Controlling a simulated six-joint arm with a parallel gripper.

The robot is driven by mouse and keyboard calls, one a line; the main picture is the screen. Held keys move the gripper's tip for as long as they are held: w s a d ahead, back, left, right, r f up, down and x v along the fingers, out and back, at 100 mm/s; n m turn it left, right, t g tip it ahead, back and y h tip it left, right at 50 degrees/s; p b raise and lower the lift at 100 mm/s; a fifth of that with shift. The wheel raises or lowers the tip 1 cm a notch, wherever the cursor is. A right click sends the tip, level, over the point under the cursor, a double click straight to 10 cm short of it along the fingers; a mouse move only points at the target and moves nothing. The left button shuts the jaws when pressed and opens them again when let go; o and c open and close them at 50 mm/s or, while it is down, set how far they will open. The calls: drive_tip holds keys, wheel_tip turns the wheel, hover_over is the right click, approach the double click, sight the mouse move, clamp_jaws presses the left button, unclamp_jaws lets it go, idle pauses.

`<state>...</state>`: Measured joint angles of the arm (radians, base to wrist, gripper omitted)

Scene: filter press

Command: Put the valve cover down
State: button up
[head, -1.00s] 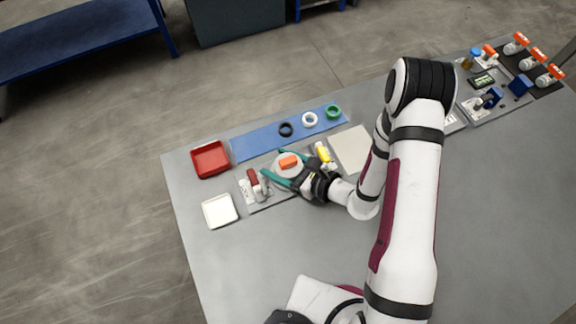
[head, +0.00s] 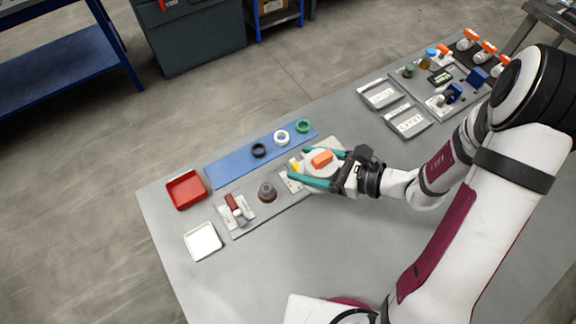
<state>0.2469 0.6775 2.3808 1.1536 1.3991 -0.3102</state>
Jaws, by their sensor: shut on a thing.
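The valve cover (head: 319,167) is a round, pale disc with an orange block on top. My gripper (head: 306,168) is shut on it, with teal fingers on either side of the disc. The cover is over the right end of the grey plate, in front of the pale pad (head: 333,143), which it and the gripper mostly hide. I cannot tell whether the cover touches anything below. The uncovered round valve seat (head: 267,192), grey with a brownish rim, is on the grey plate (head: 246,223) to the left.
A blue mat (head: 225,173) with black, white and green rings lies behind. A red tray (head: 186,190) and a white tray (head: 203,241) are at left. A yellow item (head: 295,165) is close to the cover, partly hidden. Two grey trays (head: 408,120) stand farther right.

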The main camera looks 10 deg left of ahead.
drive_tip(key=w+d, duration=0.8)
drive_tip(key=d, duration=0.5)
drive_tip(key=x, duration=0.4)
drive_tip(key=f+x, duration=0.1)
drive_tip(key=x, duration=0.3)
drive_tip(key=d+f+x, duration=0.1)
drive_tip(key=x, duration=0.3)
drive_tip(key=shift+a+f, duration=0.45)
drive_tip(key=shift+f, duration=0.95)
drive_tip(key=shift+a+f, duration=0.1)
drive_tip(key=shift+f, duration=1)
drive_tip(key=shift+f, duration=0.1)
